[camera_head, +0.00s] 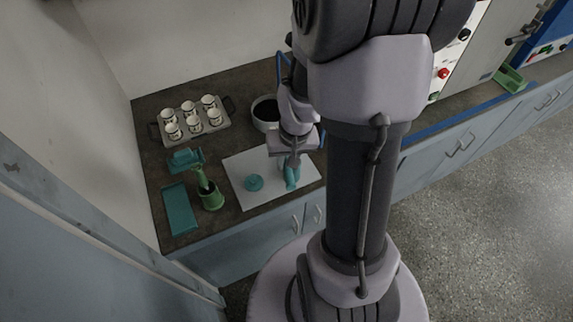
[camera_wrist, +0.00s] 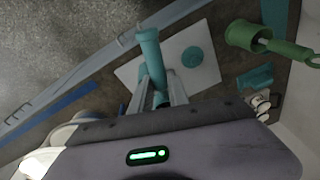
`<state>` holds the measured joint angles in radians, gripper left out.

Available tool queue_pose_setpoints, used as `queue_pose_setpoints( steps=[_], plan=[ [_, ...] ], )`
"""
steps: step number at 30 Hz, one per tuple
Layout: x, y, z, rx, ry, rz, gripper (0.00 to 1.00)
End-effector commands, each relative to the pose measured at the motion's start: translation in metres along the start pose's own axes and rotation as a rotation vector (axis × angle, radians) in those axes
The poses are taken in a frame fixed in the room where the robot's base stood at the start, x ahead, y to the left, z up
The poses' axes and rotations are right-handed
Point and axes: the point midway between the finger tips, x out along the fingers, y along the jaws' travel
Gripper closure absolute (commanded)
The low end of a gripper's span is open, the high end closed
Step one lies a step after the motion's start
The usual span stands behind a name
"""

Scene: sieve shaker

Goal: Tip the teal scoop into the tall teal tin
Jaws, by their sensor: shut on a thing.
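My gripper (camera_head: 291,161) is low over the right part of a white mat, its fingers around a teal piece that I take to be the teal scoop (camera_wrist: 160,98). Its contents are hidden. A teal cylinder (camera_wrist: 150,50) runs on from the fingertips in the wrist view and shows just below the gripper in the head view (camera_head: 291,180). I cannot tell whether it is the tall teal tin or part of the held piece. A low round teal thing (camera_head: 253,183) lies on the mat to the left, apart from the gripper, and also shows in the wrist view (camera_wrist: 192,57).
The white mat (camera_head: 237,168) lies on the dark counter. A white bowl (camera_head: 260,121) stands behind it, and a tray (camera_head: 222,128) of several cups at back left. A green pot (camera_head: 212,201), a teal tray (camera_head: 179,210) and a teal object (camera_head: 185,160) stand left.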

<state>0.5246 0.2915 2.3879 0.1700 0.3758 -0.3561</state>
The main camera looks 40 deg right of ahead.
Motion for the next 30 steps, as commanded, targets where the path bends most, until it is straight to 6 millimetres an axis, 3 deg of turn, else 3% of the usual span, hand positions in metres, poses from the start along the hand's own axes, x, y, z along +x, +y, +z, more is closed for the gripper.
queue_pose_setpoints(
  steps=[17, 20, 24, 30],
  plan=[
    [0.029, 0.005, 0.003, 0.045, 0.004, -0.268, 1.00],
    [0.028, 0.009, 0.002, 0.082, 0.010, -0.440, 1.00],
    [0.026, 0.015, 0.003, 0.141, 0.003, -0.813, 1.00],
    [0.037, 0.021, 0.005, 0.189, 0.002, -1.194, 1.00]
  ],
)
